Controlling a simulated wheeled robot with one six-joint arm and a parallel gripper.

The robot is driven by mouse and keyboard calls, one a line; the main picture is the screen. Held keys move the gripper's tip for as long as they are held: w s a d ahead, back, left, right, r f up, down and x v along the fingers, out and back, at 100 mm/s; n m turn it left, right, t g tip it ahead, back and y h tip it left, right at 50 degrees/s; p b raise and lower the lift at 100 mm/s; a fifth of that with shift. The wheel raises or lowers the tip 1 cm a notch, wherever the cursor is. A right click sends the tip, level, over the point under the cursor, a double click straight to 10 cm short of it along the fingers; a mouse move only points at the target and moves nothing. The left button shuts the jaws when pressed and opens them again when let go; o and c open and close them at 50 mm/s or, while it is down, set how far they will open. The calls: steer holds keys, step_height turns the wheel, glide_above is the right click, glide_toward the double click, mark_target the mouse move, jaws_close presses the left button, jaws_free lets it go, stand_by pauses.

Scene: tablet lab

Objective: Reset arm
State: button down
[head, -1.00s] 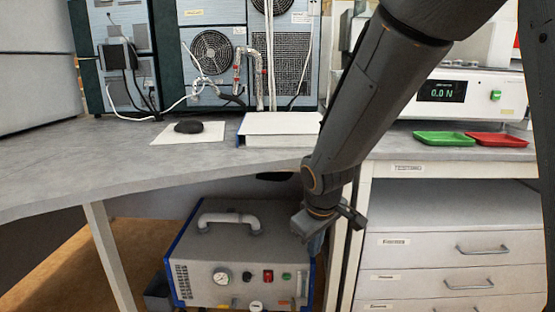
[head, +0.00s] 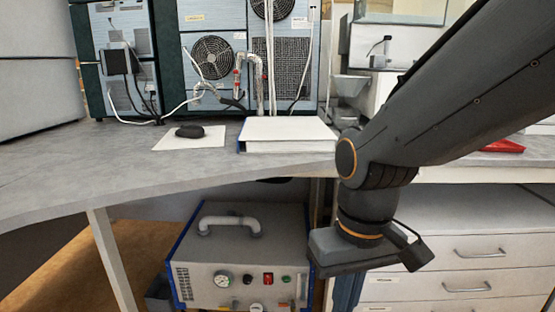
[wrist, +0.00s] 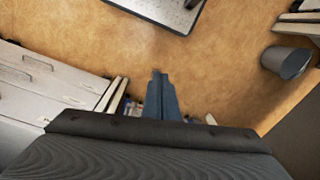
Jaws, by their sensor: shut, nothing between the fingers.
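My arm crosses the right side of the head view, with its forearm coming in from the upper right. The wrist hangs in front of the table edge, to the right of the grey pump box. My gripper (head: 347,290) points down at the lower middle of the head view, partly cut off by the frame's bottom edge. In the wrist view the gripper (wrist: 160,75) shows as blue-grey fingers together over the brown floor. It is shut and empty.
A white binder (head: 287,134) and a black mouse (head: 189,131) on paper lie on the grey table (head: 70,165). The pump box (head: 240,245) stands below. Drawers (head: 470,270) are at right. A red tray (head: 503,146) is partly hidden. The wrist view shows a dark bin (wrist: 288,62).

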steer(key=d+r+m+p, duration=0.2)
steer(key=d+r+p, duration=0.7)
steer(key=p, duration=0.8)
steer(key=shift+s+r+m+h, duration=0.15)
steer(key=shift+r+m+h, duration=0.2)
steer(key=shift+r, duration=0.2)
